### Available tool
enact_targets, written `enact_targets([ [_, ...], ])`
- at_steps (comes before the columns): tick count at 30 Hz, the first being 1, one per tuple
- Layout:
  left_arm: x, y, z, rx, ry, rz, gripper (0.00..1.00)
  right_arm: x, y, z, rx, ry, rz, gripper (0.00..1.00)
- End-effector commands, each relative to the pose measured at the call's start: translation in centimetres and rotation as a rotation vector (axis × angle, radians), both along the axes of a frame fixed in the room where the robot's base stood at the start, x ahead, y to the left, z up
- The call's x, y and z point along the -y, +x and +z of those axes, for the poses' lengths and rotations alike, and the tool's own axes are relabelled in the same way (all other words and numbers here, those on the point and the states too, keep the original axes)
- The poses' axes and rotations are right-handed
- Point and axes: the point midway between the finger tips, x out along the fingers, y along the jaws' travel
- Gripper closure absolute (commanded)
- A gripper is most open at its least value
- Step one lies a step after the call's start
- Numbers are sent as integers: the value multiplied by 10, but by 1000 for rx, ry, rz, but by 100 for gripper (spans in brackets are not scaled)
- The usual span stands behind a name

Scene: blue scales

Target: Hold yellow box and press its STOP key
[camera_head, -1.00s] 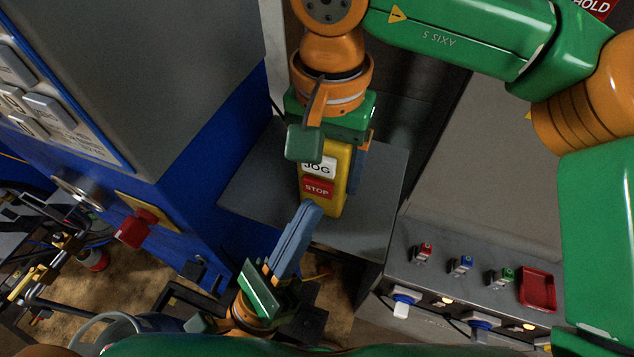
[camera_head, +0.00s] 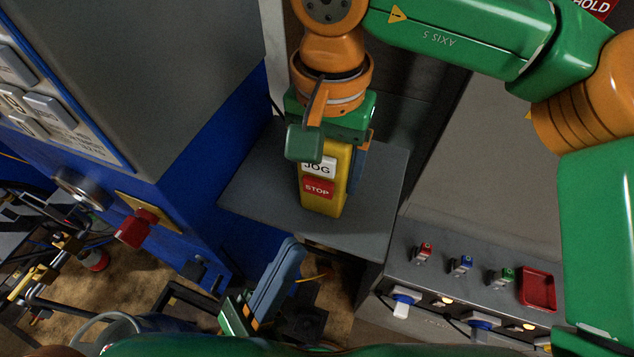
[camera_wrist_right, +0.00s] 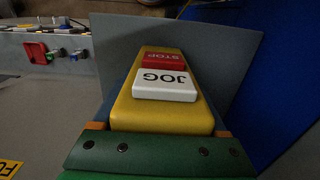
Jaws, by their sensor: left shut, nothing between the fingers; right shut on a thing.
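The yellow box (camera_head: 335,196) stands on a grey shelf (camera_head: 265,193), with a white JOG key (camera_head: 319,168) above its red STOP key (camera_head: 318,188). Both keys show upside down in the right wrist view, the STOP key (camera_wrist_right: 164,62) beyond the JOG key. My right gripper (camera_head: 356,166) comes from above and is shut on the box; its fingers are partly hidden by my wrist parts. My left gripper (camera_head: 288,262) is shut and empty, below the shelf's front edge and apart from the box. Nothing covers the STOP key.
A blue machine with a red knob (camera_head: 137,228) on a yellow plate stands at the left. A grey console with small coloured switches (camera_head: 461,265) and a red tray (camera_head: 537,288) is at the right. The shelf is bare around the box.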

Motion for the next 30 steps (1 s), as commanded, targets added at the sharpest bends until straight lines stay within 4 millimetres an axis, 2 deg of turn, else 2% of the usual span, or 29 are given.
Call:
enact_targets([
  [11,0,0,0,0,0,0,100,0,0,0,0,0,0,100],
  [12,0,0,0,0,0,0,100,0,0,0,0,0,0,14],
  [14,0,0,0,0,0,0,100,0,0,0,0,0,0,0],
  [20,0,0,0,0,0,0,100,0,0,0,0,0,0,0],
  [23,0,0,0,0,0,0,100,-1,0,8,3,1,-1,0],
  [26,0,0,0,0,0,0,100,-1,0,32,3,4,-2,0],
  [30,0,0,0,0,0,0,100,-1,-1,77,2,4,-2,0],
])
